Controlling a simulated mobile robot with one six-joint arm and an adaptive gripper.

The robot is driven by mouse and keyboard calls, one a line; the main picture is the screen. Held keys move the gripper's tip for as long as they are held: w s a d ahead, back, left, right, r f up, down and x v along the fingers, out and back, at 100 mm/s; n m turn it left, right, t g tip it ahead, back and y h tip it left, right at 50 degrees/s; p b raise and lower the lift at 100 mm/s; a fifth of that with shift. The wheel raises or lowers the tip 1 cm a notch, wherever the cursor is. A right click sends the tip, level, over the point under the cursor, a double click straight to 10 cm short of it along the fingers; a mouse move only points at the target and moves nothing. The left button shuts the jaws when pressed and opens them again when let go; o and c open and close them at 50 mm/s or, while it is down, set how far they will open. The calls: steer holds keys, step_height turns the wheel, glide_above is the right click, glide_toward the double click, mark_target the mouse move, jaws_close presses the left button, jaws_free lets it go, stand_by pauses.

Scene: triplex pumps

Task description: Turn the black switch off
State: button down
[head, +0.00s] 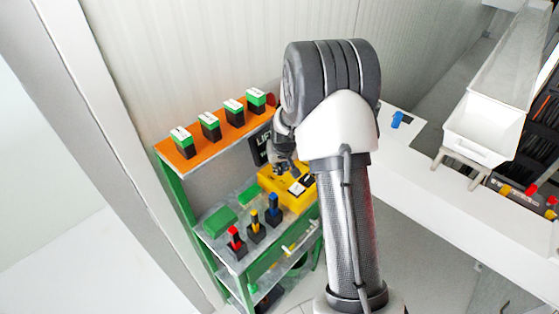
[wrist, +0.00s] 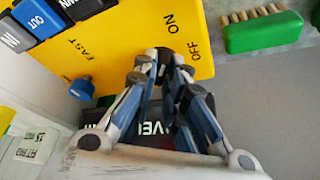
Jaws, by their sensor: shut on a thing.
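The yellow control box (head: 290,196) sits on the shelf in the head view, partly behind my arm. Its yellow face (wrist: 130,25) fills the upper middle of the wrist view, with FAST, ON and OFF lettering. My gripper (wrist: 165,57) is at the box's lower edge in the wrist view, beside the ON and OFF words. Its fingertips are shut on the small black switch (wrist: 164,56), which they mostly hide. I cannot tell which way the switch points. In the head view my gripper (head: 281,165) reaches the box from above.
A green brush (wrist: 263,32) lies to the right. An orange shelf (head: 205,140) with several green-black boxes stands behind. Red, yellow and blue-handled tools (head: 236,243) stand in front.

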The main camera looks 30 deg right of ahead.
steer(key=shift+m+p, duration=0.3)
steer(key=c, duration=1.6)
jaws_free()
steer(key=shift+c, duration=0.2)
steer(key=shift+f+b, duration=0.15)
steer(key=shift+b, duration=0.35)
